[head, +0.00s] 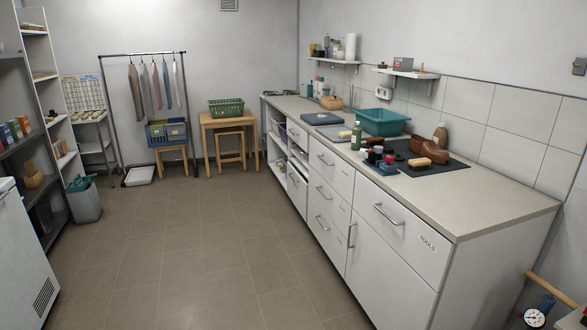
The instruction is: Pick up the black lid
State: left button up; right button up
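No black lid can be told apart with certainty at this distance. A black mat (452,165) lies on the long counter. A small cluster of jars or tins (376,156) with dark and red parts stands at its left edge. Neither of my grippers is in view.
The counter (495,196) is bare at its near right end. Brown shoes (428,149), a tan block (438,171), a green bottle (356,136) and a teal basin (383,121) stand around the mat. The tiled floor (200,250) in front of the drawers is clear.

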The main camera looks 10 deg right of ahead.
aim_at(397, 158)
jog(key=i+j+z, duration=0.15)
jog(key=i+z, duration=0.2)
jog(key=i+j+z, duration=0.25)
jog(key=i+z, duration=0.15)
jog(key=i, duration=0.15)
jog(key=i+j+z, duration=0.35)
jog(key=i+j+u, duration=0.15)
jog(key=i+u, duration=0.15)
jog(key=i, duration=0.6)
